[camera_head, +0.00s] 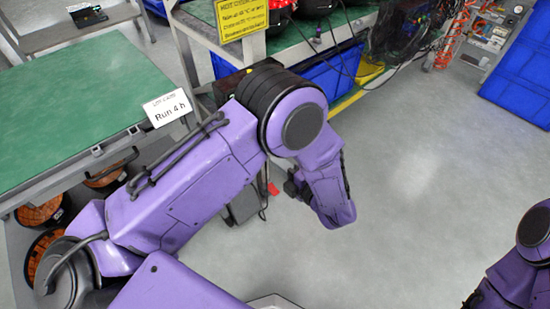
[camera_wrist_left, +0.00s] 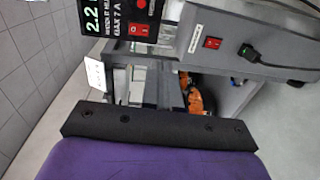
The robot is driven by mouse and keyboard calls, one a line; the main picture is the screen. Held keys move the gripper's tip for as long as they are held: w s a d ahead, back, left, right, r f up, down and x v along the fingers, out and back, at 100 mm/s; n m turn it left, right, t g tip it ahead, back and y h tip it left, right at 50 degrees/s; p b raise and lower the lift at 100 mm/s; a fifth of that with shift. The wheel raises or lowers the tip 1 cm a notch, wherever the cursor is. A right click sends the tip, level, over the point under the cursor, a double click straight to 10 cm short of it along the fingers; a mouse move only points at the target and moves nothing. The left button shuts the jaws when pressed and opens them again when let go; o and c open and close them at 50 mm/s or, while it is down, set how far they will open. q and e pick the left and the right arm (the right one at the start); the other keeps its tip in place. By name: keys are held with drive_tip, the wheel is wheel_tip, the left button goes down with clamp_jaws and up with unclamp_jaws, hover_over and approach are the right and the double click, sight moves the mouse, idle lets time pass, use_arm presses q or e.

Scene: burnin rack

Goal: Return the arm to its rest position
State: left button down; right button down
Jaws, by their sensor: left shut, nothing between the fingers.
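My left arm (camera_head: 190,185) comes in from the left and bends at a dark elbow joint, with the forearm pointing down over the open floor. My left gripper (camera_head: 294,186) shows only as a small dark part beside the purple forearm end, mostly hidden. It is shut and empty, touching nothing that I can see. In the left wrist view, a black bar and purple casing of my own fill the bottom, and no fingertips show. My right arm (camera_head: 520,265) shows only in part at the lower right, and its gripper is out of view.
A green-topped bench (camera_head: 80,110) stands at left with a white "Run 4 h" card (camera_head: 167,108) on its edge and orange-lined bins (camera_head: 40,212) below. A rack with a yellow sign (camera_head: 242,18) stands behind the elbow. Blue crates (camera_head: 520,75) are at right. The middle floor is clear.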

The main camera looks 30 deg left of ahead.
idle(0.4)
use_arm(q)
drive_tip(key=s+a+f+m+t+h+p, duration=0.2)
drive_tip(key=f+m+h, duration=0.25)
drive_tip(key=m, duration=0.65)
drive_tip(key=s+a+f+m+t+h+p, duration=0.2)
drive_tip(key=f+m+h+p, duration=0.15)
drive_tip(key=m+h, duration=0.45)
drive_tip(key=s+a+f+m+g+p, duration=0.1)
drive_tip(key=s+a+m+g+p, duration=0.1)
drive_tip(key=s, duration=0.8)
drive_tip(key=s+a+f+m+g+p, duration=0.1)
drive_tip(key=s+a+m+g+p, duration=0.2)
drive_tip(key=s, duration=0.8)
drive_tip(key=shift+a+m+g, duration=0.45)
drive_tip(key=shift+m+g, duration=0.05)
drive_tip(key=shift+g, duration=0.4)
